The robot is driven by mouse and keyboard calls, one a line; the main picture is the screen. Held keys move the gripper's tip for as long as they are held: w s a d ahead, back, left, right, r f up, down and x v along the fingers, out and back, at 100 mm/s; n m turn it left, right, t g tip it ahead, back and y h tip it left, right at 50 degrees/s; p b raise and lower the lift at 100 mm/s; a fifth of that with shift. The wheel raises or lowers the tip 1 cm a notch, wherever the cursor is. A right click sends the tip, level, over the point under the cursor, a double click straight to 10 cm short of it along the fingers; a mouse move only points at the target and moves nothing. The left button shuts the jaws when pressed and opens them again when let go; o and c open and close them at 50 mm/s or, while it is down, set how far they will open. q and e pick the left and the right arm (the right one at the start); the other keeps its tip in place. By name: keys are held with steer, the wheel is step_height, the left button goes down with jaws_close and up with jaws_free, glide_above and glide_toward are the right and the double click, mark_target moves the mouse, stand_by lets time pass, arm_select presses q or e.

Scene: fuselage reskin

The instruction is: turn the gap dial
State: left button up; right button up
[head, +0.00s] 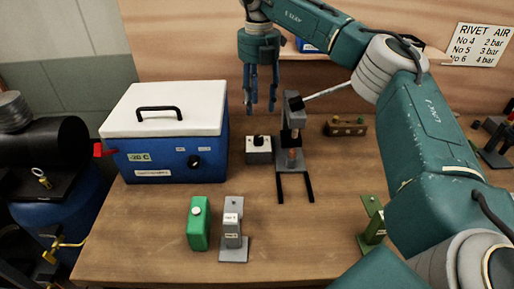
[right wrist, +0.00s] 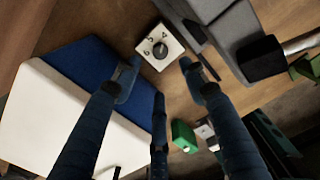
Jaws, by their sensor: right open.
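The gap dial is a black knob on a small pale box (head: 259,150), which sits on the bench between the blue cooler and a grey lever press. In the right wrist view the dial (right wrist: 159,48) shows at top centre, with a black knob and the marks 4, 5 and 6 on its plate. I cannot tell for sure where the knob points. My right gripper (head: 261,111) hangs with fingers down above the dial, open and empty, apart from it. In the right wrist view its fingers (right wrist: 160,76) are spread below the dial. My left gripper is not in view.
The blue cooler (head: 172,155) with white lid stands left. The grey press (head: 293,135) with a lever stands close right of the dial. A green bottle (head: 198,224) and a grey labelled stand (head: 233,228) are in front. The bench front is clear between them and a green tool (head: 373,222).

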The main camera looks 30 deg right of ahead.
mark_target(258, 137)
step_height(258, 137, down, 11)
steer(key=shift+f+p, duration=0.15)
steer(key=shift+p, duration=0.6)
steer(key=shift+s, duration=0.1)
steer(key=shift+c, duration=0.5)
jaws_close()
